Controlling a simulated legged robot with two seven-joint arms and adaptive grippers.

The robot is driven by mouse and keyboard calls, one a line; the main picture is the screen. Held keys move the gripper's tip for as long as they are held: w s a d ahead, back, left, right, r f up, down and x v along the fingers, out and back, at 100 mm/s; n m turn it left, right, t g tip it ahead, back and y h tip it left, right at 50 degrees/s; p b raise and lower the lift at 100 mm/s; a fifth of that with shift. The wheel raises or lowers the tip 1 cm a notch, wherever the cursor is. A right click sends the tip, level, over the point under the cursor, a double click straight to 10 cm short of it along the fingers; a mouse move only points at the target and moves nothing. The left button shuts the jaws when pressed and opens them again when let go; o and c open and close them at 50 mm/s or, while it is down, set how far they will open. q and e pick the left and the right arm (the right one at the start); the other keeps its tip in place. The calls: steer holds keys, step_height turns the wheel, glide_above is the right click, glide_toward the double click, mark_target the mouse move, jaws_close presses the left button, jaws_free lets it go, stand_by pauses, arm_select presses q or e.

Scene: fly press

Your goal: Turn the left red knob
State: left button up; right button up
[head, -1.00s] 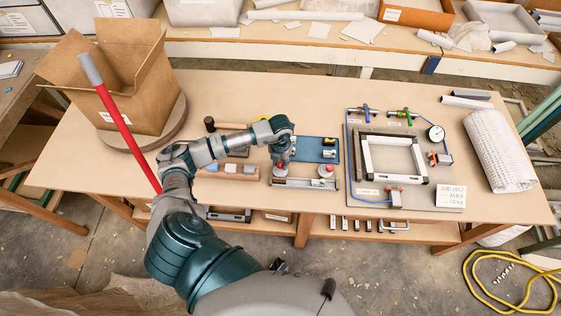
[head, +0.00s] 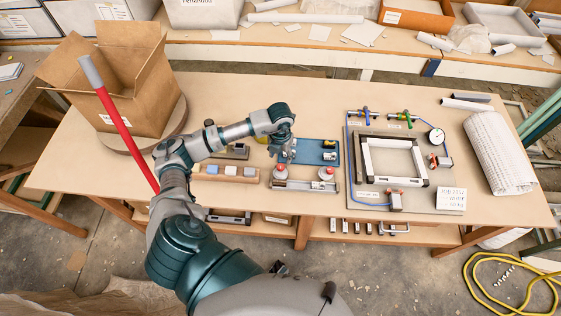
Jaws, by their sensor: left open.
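Two round knobs in red and white stand on a metal bar fixture at the front middle of the table. The left red knob (head: 280,173) shows clear of my gripper, and the right one (head: 326,173) stands beside it. My left gripper (head: 286,156) is open and empty, just behind the left knob and apart from it in the picture, pointing down near the left edge of a blue tray (head: 317,150). The knob's turn angle is too small to read. My right gripper is not in view.
A wooden block with several small pieces (head: 226,172) lies left of the knobs. A grey panel with a square frame (head: 368,160), hoses and a gauge (head: 436,135) stands to the right. An open cardboard box (head: 108,75) and a red pole (head: 128,138) are at the left.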

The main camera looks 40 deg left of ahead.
mark_target(280, 165)
arm_select(q)
step_height(280, 165, up, 6)
steer(key=shift+f, duration=0.1)
stand_by(0.5)
